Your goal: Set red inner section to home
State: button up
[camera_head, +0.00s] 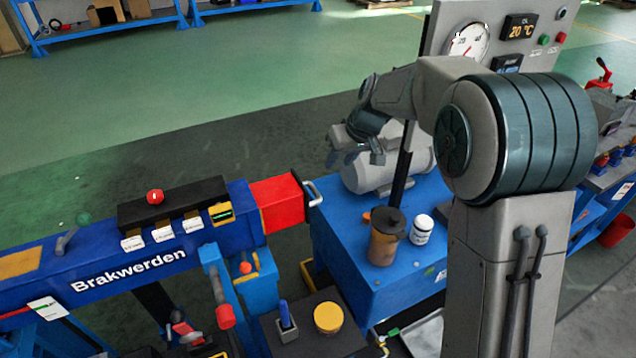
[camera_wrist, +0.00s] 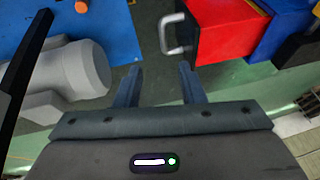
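The red inner section (camera_head: 277,203) sticks out a short way from the right end of the blue "Brakwerden" boom (camera_head: 130,262). A grey handle (camera_head: 313,194) is on its end face. In the wrist view the red section (camera_wrist: 227,30) is at the upper right, with its handle (camera_wrist: 172,34) pointing left. My gripper (camera_head: 357,157) is above and to the right of the red section in the head view. Its two fingers (camera_wrist: 157,80) are apart with nothing between them, clear of the handle.
A blue cabinet (camera_head: 345,245) right of the boom carries a grey motor (camera_head: 365,178), a brown jug (camera_head: 385,240) and a white jar (camera_head: 422,229). A black lever box with a red knob (camera_head: 155,197) sits on the boom. A gauge panel (camera_head: 500,35) stands behind my arm.

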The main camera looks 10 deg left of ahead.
jog(key=a, duration=0.1)
jog(key=p, duration=0.2)
send_near(315, 189)
jog(key=x, duration=0.8)
grip_shut()
